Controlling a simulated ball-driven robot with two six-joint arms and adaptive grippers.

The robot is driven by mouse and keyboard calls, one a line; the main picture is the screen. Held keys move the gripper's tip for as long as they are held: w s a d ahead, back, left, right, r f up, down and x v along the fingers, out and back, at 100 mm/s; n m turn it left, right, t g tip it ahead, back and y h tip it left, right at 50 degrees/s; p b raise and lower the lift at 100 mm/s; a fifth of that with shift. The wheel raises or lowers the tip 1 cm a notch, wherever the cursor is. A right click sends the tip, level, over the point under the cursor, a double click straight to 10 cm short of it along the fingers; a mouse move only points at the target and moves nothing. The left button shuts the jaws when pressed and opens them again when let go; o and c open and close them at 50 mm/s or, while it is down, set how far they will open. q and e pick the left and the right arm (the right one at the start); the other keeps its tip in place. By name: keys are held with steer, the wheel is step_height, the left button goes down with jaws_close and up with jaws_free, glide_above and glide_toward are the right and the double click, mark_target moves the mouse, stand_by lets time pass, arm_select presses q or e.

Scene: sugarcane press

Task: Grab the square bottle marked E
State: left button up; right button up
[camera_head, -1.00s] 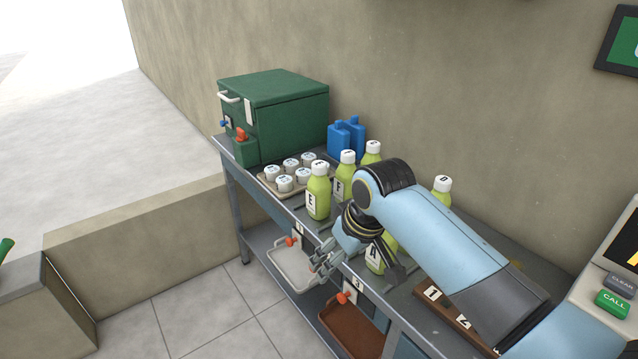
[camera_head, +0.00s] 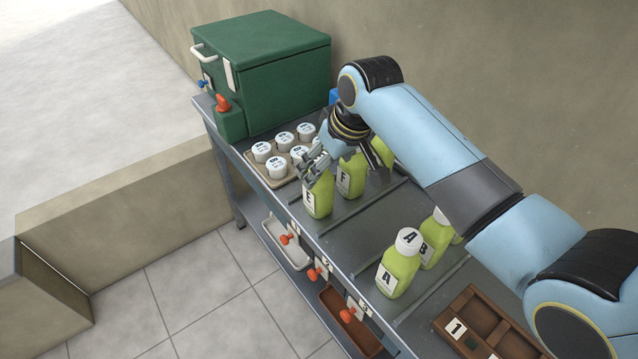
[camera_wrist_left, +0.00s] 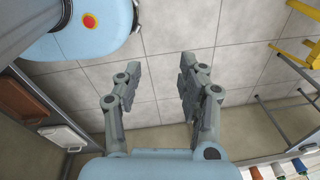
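The square bottle marked E (camera_head: 317,198) stands upright on the metal bench, yellow-green with a black E on a white label. My right gripper (camera_head: 315,165) is at its top. The fingers cover the cap, and I cannot tell whether they are closed on it. Bottle F (camera_head: 350,180) stands just to the right of E, partly behind my right wrist. My left gripper (camera_wrist_left: 158,80) shows only in the left wrist view, open and empty above the tiled floor.
A tray of white-capped containers (camera_head: 262,152) lies left of E, beside a green box (camera_head: 262,60). Bottles A (camera_head: 397,272) and B (camera_head: 432,248) stand further right. A brown numbered rack (camera_head: 462,320) lies at the bench's right. Red taps (camera_head: 288,239) stick out along the front.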

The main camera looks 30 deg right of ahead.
mark_target(319, 185)
steer(key=shift+w+f, duration=0.25)
steer(key=shift+f, duration=0.25)
steer(key=shift+w+f, duration=0.2)
steer(key=shift+f, duration=0.1)
steer(key=x, duration=0.4)
steer(key=shift+s+a+f, duration=0.1)
steer(key=shift+a+f, duration=0.05)
steer(key=shift+f, duration=0.35)
steer(key=c, duration=1.5)
arm_select(q)
steer(key=shift+w+d, duration=0.15)
steer(key=shift+w, duration=0.4)
arm_select(e)
steer(key=shift+c, duration=0.2)
steer(key=shift+r, duration=0.2)
